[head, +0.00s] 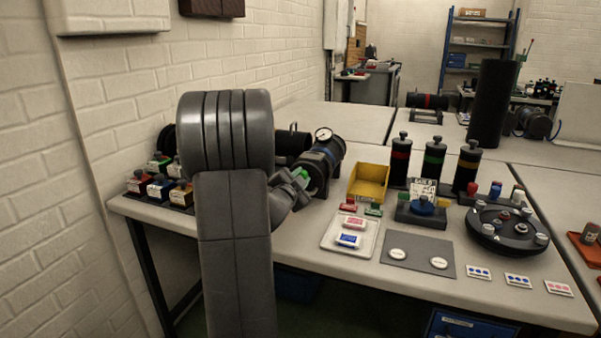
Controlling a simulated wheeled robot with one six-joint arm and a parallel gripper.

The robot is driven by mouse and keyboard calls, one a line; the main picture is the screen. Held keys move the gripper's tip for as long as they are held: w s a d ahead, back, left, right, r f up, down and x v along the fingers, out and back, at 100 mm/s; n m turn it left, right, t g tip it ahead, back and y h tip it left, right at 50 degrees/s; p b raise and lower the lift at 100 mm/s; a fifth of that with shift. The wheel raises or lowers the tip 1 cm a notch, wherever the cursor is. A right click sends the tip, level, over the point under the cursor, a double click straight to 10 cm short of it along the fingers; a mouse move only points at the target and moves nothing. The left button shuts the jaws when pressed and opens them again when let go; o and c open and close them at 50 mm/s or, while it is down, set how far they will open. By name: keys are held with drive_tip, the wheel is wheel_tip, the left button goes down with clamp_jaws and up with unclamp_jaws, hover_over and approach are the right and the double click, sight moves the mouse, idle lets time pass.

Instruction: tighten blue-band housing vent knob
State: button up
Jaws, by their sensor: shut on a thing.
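The blue-band housing (334,152) is a dark cylinder lying on its side on the table, left of the yellow bin, with a round white gauge (323,134) on top. My gripper (303,179), with green fingers, is at the near end of this housing. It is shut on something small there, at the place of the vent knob. The knob itself is hidden by the fingers. My arm covers the area left of the housing.
A yellow bin (368,182) stands close to the right of the housing. Upright banded cylinders (434,162), a round black carousel (507,229) and a white tray (350,237) stand further right and in front. Small coloured blocks (157,188) sit at the left, near the brick wall.

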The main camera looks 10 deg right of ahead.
drive_tip(key=n+p, duration=0.3)
drive_tip(key=n, duration=0.3)
drive_tip(key=shift+n, duration=0.3)
idle(0.4)
drive_tip(key=o, duration=1)
drive_tip(key=shift+s+a, duration=0.1)
drive_tip(key=v, duration=1.3)
drive_tip(key=shift+s+a, duration=0.2)
drive_tip(key=shift+s, duration=0.05)
drive_tip(key=shift+w+d, duration=0.1)
